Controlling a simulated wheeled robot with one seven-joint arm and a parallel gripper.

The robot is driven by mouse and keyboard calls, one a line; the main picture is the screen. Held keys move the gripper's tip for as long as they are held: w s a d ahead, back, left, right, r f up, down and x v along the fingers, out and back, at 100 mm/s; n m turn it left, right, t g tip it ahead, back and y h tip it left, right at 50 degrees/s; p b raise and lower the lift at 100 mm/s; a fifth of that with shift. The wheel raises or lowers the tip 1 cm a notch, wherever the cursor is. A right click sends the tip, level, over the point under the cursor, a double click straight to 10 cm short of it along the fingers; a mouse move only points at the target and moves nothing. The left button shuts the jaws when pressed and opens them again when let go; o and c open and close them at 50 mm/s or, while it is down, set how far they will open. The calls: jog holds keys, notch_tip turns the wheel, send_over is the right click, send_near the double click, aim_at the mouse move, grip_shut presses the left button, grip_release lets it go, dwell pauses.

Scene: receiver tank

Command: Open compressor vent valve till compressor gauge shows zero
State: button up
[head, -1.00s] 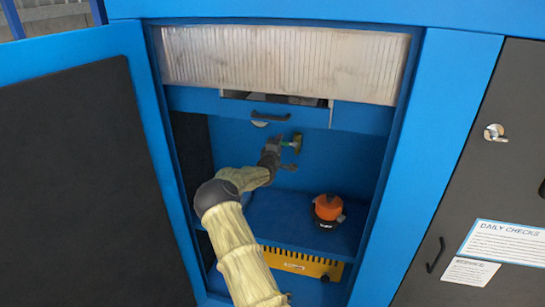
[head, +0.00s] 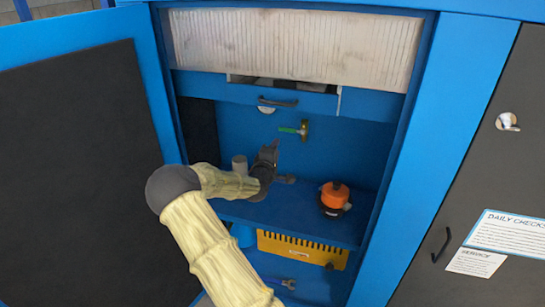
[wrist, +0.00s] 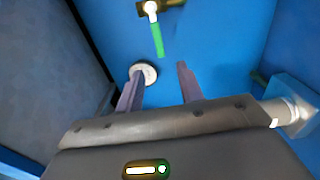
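A valve with a brass body and a green lever (head: 290,130) is on the blue back wall of the open cabinet; its lever points left in the head view. In the wrist view the green lever (wrist: 157,40) is ahead of the fingers and apart from them. A round white-faced disc (head: 266,110), perhaps the gauge, sits under the drawer; it also shows in the wrist view (wrist: 146,71) behind the left finger. Its reading is too small to tell. My gripper (head: 282,164) is open and empty, below the valve in the head view; its fingers (wrist: 160,72) are spread.
An orange and black object (head: 335,197) stands on the blue shelf (head: 285,215), right of my gripper. A yellow slotted box (head: 300,248) is below the shelf. The drawer (head: 300,98) overhangs the valve. The cabinet door (head: 75,150) stands open at left.

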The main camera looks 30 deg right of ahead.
jog(key=v, duration=0.3)
jog(key=shift+s+a, duration=0.1)
jog(key=shift+s, duration=0.05)
dwell(0.4)
